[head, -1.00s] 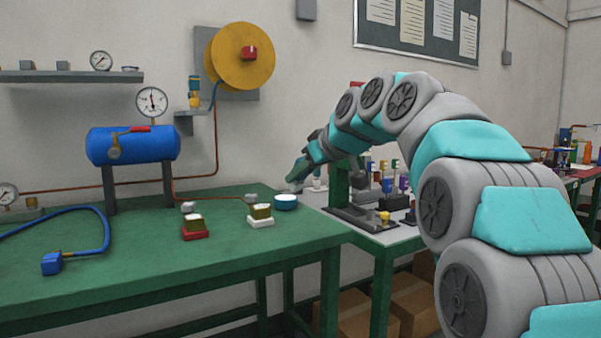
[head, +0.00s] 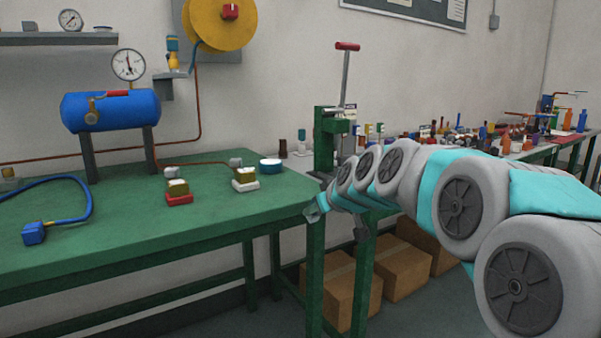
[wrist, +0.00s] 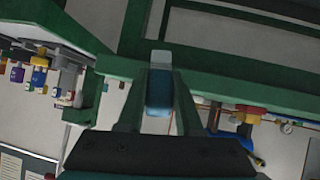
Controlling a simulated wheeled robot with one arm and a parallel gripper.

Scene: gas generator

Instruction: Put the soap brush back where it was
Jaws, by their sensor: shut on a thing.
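My gripper (wrist: 158,100) is shut on a blue thing with a pale grey end, which I take to be the soap brush (wrist: 158,90). The brush sits between the two fingers in the wrist view. In the head view my gripper (head: 315,210) is low at the right front corner of the green table (head: 110,235); the brush cannot be made out clearly there. A small round dish, blue with a whitish top (head: 271,165), stands on the table's back right part, apart from my gripper.
Two small brass blocks, on a red base (head: 179,198) and a white base (head: 245,185), stand left of the dish. A blue tank (head: 110,111) and blue hose (head: 85,190) are further left. A green hand press (head: 325,140) stands behind my arm. Cardboard boxes (head: 350,285) lie below.

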